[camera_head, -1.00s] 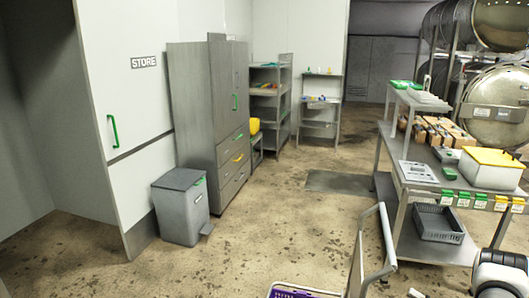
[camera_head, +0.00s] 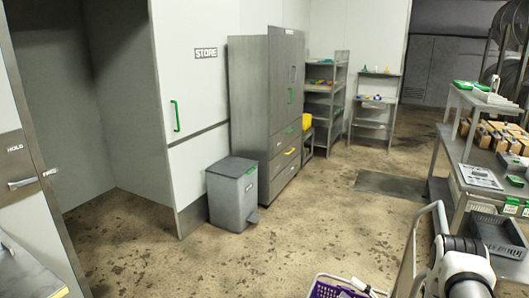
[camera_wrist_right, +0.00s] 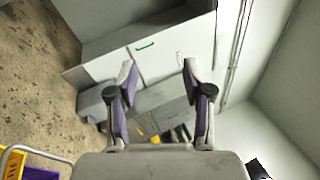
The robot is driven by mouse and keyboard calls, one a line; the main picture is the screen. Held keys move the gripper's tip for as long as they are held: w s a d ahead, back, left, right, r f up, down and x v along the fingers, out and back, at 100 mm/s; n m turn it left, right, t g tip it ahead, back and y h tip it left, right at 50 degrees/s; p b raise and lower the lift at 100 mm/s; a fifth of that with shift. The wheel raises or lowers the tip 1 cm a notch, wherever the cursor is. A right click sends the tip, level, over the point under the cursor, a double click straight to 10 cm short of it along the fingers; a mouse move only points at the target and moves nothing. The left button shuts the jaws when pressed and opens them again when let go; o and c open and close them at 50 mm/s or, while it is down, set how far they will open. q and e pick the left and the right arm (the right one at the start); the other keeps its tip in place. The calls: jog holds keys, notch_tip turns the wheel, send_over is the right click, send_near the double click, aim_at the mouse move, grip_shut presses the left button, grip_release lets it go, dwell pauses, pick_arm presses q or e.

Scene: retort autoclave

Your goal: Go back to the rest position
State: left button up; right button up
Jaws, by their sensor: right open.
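My right arm (camera_head: 458,268) shows at the bottom right of the head view, white with dark joints; its fingertips cannot be made out there. In the right wrist view my right gripper (camera_wrist_right: 158,68) is open, its two grey and purple fingers spread wide with nothing between them. The fingers show against the store front and grey cabinet, which lie well beyond them. My left gripper is in neither view.
A purple basket (camera_head: 335,290) and a cart handle (camera_head: 440,222) stand close at the bottom. A steel workbench (camera_head: 470,200) is on the right. A grey bin (camera_head: 232,194) stands by the cabinet (camera_head: 262,110). The floor (camera_head: 320,215) between is clear.

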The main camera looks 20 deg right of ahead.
jog(key=w+a+f+g+b, duration=0.1)
jog(key=w+a+f, duration=0.15)
jog(key=a, duration=0.45)
jog(key=w+a+f+g+b, duration=0.1)
jog(key=w+a+f, duration=0.1)
jog(key=w+a, duration=0.35)
jog(key=s+a+f+n+g+h+b, duration=0.1)
jog(key=s+a+f+n+g+h, duration=0.2)
jog(key=a, duration=0.4)
jog(key=s+a+f+n+g+h, duration=0.1)
jog(key=s+a+f+g, duration=0.15)
jog(key=a+f, duration=0.35)
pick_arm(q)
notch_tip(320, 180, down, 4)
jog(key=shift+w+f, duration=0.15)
pick_arm(e)
jog(key=s+d+f+n+g+h, duration=0.1)
jog(key=s+n+g, duration=0.4)
jog(key=s, duration=0.7)
jog(key=s+d+f+n+g+h, duration=0.1)
jog(key=s+f+n+g+h, duration=0.3)
jog(key=s, duration=0.9)
jog(key=shift+d+n+g+h, duration=0.4)
jog(key=shift+n+g+h, duration=0.3)
jog(key=shift+g, duration=0.55)
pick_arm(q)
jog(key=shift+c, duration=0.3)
pick_arm(e)
jog(key=shift+c, duration=0.4)
